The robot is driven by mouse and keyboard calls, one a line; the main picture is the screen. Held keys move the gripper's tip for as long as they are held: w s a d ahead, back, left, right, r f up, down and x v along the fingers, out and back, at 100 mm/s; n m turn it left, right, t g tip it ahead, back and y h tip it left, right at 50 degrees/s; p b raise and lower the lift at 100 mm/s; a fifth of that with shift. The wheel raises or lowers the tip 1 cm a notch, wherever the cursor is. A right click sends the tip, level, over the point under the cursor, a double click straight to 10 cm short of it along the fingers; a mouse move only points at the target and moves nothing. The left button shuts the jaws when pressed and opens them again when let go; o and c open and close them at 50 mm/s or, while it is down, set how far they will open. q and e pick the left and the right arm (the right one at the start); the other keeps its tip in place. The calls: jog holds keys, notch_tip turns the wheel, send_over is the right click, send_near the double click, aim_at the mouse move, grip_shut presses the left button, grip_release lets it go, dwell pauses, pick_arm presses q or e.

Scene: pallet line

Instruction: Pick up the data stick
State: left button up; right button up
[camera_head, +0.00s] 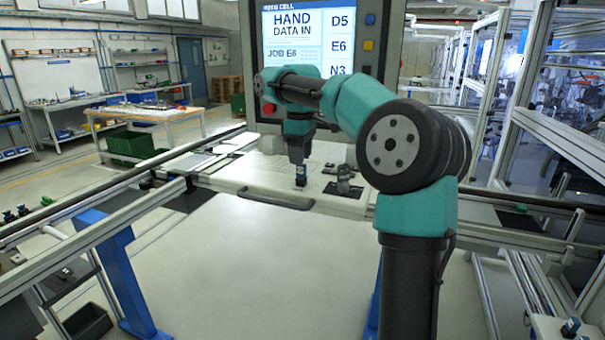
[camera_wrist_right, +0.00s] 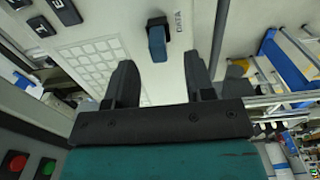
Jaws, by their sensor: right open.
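The data stick (camera_head: 301,174), small and dark with some blue, stands upright on the light panel below the screen. In the right wrist view the blue and dark stick (camera_wrist_right: 157,43) shows beside the word DATA on the panel, roughly midway across the gap between my fingers and beyond their tips. My right gripper (camera_head: 298,158) points down just above the stick. In its own wrist view the right gripper (camera_wrist_right: 160,66) is open, with a finger on each side and nothing held. Whether the stick sits in a slot is unclear. My left gripper is not in view.
A screen (camera_head: 300,45) reading HAND DATA IN and JOB E6 stands behind the panel. A small dark fixture (camera_head: 343,181) is right of the stick. A dark handle bar (camera_head: 275,201) runs along the panel's front. The pale surface (camera_head: 255,270) in front is bare.

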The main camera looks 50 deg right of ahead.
aim_at(301, 174)
notch_tip(301, 174, down, 4)
jog(key=shift+s+d+f, duration=0.1)
dwell(0.5)
grip_shut()
